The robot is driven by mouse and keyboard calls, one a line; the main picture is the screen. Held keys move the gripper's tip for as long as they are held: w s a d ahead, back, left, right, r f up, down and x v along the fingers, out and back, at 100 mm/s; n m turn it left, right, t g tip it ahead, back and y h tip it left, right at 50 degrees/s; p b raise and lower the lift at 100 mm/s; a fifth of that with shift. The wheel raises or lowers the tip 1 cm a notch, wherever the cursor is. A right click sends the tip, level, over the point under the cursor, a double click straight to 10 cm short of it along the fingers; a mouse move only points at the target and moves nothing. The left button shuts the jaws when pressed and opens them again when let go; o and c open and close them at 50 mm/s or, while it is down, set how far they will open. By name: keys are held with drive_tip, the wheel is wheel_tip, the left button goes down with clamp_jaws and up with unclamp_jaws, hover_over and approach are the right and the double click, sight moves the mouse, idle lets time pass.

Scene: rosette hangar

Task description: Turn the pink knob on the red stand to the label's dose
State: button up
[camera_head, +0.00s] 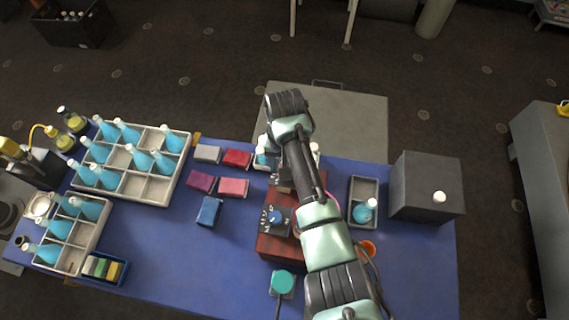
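The red-brown stand (266,246) is on the blue table, partly covered by my arm. A dark dial plate with light marks around a blue knob (275,217) faces up on its left part. A dark shape (284,182) shows at the stand's far end beside my arm; I cannot tell whether it is another plate or part of my gripper. I cannot make out the pink knob or its label; my arm covers the stand's right part. My gripper's fingers are hidden behind my arm.
Divided trays (184,152) of blue bottles stand at left. Several coloured packets (233,187) lie left of the stand. Right of my arm are a small tray (356,190) with a bottle, an orange ring (368,248) and a grey box (425,185). The table's right front is clear.

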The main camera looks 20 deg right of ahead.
drive_tip(key=shift+o, duration=0.8)
drive_tip(key=shift+r, duration=0.15)
wheel_tip(320, 180, up, 13)
drive_tip(key=p, duration=0.1)
drive_tip(key=shift+f, duration=0.2)
